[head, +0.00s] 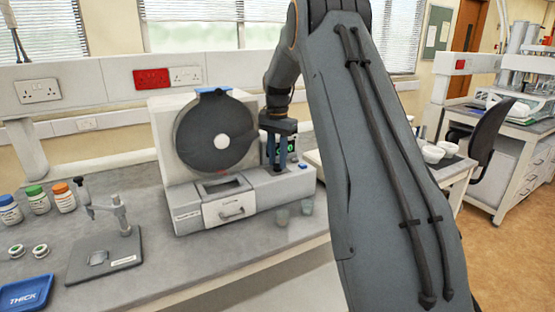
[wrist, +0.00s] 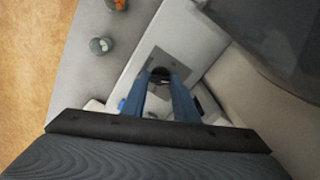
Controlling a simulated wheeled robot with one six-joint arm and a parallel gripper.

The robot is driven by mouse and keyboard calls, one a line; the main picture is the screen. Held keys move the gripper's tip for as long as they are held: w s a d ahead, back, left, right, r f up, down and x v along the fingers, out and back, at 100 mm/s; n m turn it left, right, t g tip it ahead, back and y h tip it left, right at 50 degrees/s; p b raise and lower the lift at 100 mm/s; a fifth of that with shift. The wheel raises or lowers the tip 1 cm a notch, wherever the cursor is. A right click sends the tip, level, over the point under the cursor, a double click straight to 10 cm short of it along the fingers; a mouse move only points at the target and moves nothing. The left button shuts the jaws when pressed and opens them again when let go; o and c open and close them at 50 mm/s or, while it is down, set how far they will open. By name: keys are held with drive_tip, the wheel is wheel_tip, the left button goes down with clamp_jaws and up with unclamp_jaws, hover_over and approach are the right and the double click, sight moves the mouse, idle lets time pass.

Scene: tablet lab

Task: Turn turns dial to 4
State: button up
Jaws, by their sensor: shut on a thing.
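The turns dial (wrist: 160,73) is a small dark knob on a grey plate of the white machine, seen between my fingertips in the wrist view. My gripper (wrist: 161,76) has its two blue fingers shut on the dial from either side. In the head view my gripper (head: 277,168) points down onto the right part of the machine's base (head: 255,190), and the dial is hidden there. The dial's numbers and pointer cannot be read in either view. The machine carries a large dark round drum (head: 215,140) with a white hub, left of my gripper.
A small green-lit display (head: 289,150) is just behind my fingers. A tablet stand (head: 104,255), several capped bottles (head: 37,199) and a blue tray (head: 25,294) are at left. My arm covers the centre right.

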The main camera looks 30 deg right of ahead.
drive_tip(key=shift+w+r, duration=0.1)
drive_tip(key=shift+r, duration=0.05)
drive_tip(key=o, duration=1.1)
drive_tip(key=shift+c, duration=0.2)
wheel_tip(320, 180, up, 8)
drive_tip(key=b, duration=0.2)
drive_tip(key=shift+d+f, duration=0.15)
drive_tip(key=shift+f, duration=0.05)
